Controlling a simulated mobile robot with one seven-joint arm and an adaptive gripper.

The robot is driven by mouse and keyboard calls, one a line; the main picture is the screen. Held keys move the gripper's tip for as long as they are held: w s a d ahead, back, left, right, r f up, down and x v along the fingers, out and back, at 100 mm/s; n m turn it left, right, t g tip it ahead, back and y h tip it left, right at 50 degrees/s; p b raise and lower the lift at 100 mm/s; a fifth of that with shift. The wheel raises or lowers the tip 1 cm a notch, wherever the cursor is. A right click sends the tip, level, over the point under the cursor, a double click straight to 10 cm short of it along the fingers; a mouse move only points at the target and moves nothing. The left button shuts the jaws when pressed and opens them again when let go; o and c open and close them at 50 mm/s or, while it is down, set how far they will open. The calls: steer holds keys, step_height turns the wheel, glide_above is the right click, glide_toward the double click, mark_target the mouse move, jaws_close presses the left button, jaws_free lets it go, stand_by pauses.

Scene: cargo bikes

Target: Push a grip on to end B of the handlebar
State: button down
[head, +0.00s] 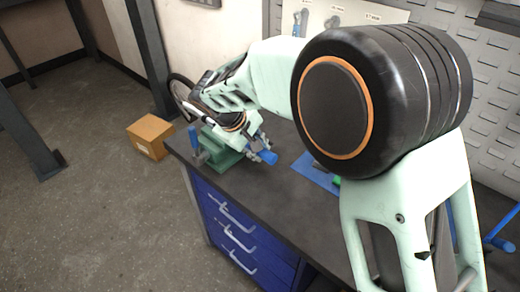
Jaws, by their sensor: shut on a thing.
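My gripper (262,147) is over the left end of the workbench, pointing down, partly hidden by my own wrist. It is shut on a blue grip (266,157), a short cylinder at the fingertips. A green vise-like holder (222,158) stands on the bench just left of the gripper. Another blue upright piece (193,139) stands at the holder's left side; I cannot tell if it is a second grip. The handlebar is mostly hidden behind my arm, and its end letters cannot be read. I cannot tell whether the held grip touches the bar.
The dark bench top (272,198) has blue drawers (238,228) below. A blue mat (318,174) lies to the right, with a green item (337,181) beside my arm. A bike wheel (180,92) stands behind. A cardboard box (150,136) is on the floor.

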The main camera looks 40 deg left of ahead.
steer(key=shift+s+a+r, duration=0.1)
steer(key=shift+a+r, duration=0.05)
steer(key=shift+a, duration=0.25)
steer(key=c, duration=1.7)
jaws_free()
steer(key=shift+o, duration=0.4)
steer(key=shift+d, duration=0.15)
steer(key=v, duration=1.2)
